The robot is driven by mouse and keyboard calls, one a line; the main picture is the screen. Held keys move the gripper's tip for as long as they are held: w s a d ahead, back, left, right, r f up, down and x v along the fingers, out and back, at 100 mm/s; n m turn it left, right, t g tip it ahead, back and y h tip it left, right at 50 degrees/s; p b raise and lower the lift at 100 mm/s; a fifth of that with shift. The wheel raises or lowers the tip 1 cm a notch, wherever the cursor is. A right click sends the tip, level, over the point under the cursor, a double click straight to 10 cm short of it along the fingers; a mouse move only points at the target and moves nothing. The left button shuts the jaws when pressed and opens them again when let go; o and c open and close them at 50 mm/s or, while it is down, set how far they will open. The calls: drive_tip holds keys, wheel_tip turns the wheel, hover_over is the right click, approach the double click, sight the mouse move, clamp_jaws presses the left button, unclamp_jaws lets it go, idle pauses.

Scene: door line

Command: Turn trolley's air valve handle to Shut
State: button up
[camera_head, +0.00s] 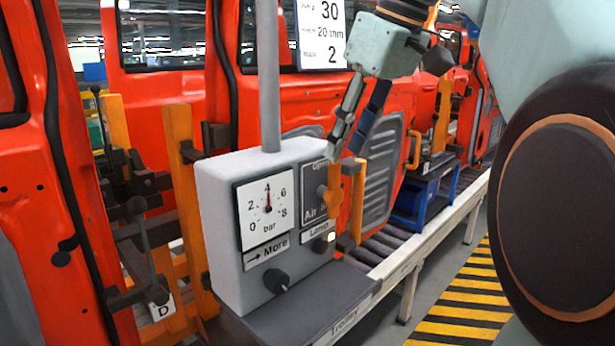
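The trolley's air valve is on the right face of a grey box (222,225), on a dark plate (312,205) marked "Air", with a partly covered "Open" label at its top. Its orange handle (333,199) stands out from the plate. The handle's exact angle is hard to tell, and I see no "Shut" label. My gripper (346,148) comes down from the upper right with its two fingers apart and nothing visible between them. The fingertips are just above the handle, near the box's top right edge; contact cannot be told.
The box also has a pressure gauge (267,208) reading about 4 bar, a black "More" knob (275,280) and a lit lamp button (331,237). Orange posts and red door panels (160,120) stand close around. A striped floor (462,310) lies right.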

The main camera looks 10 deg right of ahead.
sight(338, 166)
drive_tip(key=x, duration=0.7)
drive_tip(key=shift+w+f+b, duration=0.1)
drive_tip(key=shift+b, duration=0.25)
drive_tip(key=shift+c, duration=0.5)
clamp_jaws()
